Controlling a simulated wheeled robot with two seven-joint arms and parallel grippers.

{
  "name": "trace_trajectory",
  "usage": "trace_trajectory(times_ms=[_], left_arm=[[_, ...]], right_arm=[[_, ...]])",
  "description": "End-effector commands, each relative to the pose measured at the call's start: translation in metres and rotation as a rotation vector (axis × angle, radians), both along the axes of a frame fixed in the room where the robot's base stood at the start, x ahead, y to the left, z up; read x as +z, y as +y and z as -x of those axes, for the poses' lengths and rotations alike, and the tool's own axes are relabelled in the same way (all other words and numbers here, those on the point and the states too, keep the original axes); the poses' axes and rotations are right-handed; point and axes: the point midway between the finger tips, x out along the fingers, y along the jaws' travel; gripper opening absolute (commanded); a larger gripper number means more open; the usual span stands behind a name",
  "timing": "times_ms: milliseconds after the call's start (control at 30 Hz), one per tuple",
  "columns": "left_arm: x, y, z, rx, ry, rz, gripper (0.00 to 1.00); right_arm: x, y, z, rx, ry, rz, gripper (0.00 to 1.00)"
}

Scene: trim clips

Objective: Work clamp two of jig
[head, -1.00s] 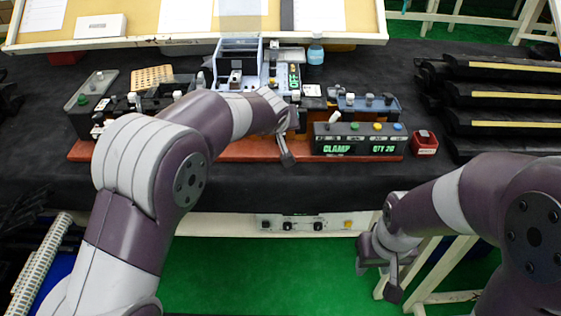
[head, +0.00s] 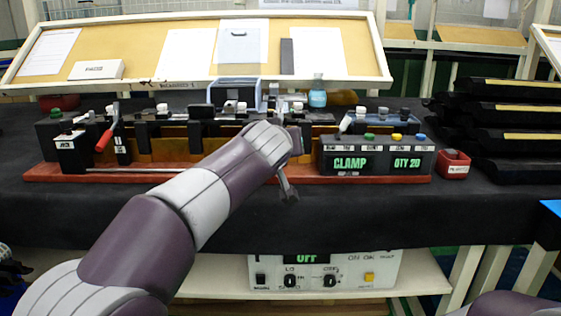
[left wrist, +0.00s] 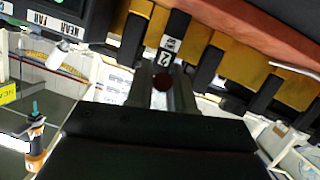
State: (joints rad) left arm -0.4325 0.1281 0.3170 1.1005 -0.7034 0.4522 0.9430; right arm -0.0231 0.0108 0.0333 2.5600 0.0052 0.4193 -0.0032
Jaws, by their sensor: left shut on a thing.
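The jig is a long reddish-brown base (head: 225,180) on the black-covered table, with black clamp posts along it. In the left wrist view, a black clamp post labelled 2 (left wrist: 174,35) stands just beyond my left gripper (left wrist: 162,88). The gripper is shut on a dark red handle (left wrist: 162,79), seen end-on between the fingers. In the head view my left forearm and wrist hide the fingertips and clamp two. Another clamp with a red lever handle (head: 104,140) stands at the jig's left end. My right gripper is out of view; only a bit of its arm shows.
A black box reading CLAMP and QTY 20 (head: 376,163) sits at the jig's right, with a small red bin (head: 453,164) beside it. Black trim parts (head: 515,116) are stacked at right. A control unit reading OFF (head: 324,270) sits on the shelf below.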

Motion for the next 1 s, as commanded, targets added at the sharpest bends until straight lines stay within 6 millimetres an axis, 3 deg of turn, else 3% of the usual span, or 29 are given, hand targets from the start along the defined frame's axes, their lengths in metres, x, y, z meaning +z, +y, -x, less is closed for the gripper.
trace_trajectory(times_ms=[33,467,500,567,867,1000], left_arm=[[-0.009,0.0,-0.001,0.002,0.007,-0.004,0.0],[-0.008,-0.001,-0.001,0.001,0.003,-0.005,0.0],[-0.008,-0.001,-0.001,0.001,0.003,-0.005,0.25],[-0.007,0.0,-0.001,0.001,0.002,-0.005,0.43],[-0.003,0.0,0.0,0.0,-0.005,-0.002,0.43],[0.002,0.001,0.015,-0.001,-0.008,-0.001,0.43]], right_arm=[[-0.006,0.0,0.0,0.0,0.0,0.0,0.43],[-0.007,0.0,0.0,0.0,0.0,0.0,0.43],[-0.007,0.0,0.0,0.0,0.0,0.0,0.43],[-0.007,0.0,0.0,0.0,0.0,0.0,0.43],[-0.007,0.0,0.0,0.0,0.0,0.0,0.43],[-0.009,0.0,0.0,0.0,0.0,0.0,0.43]])
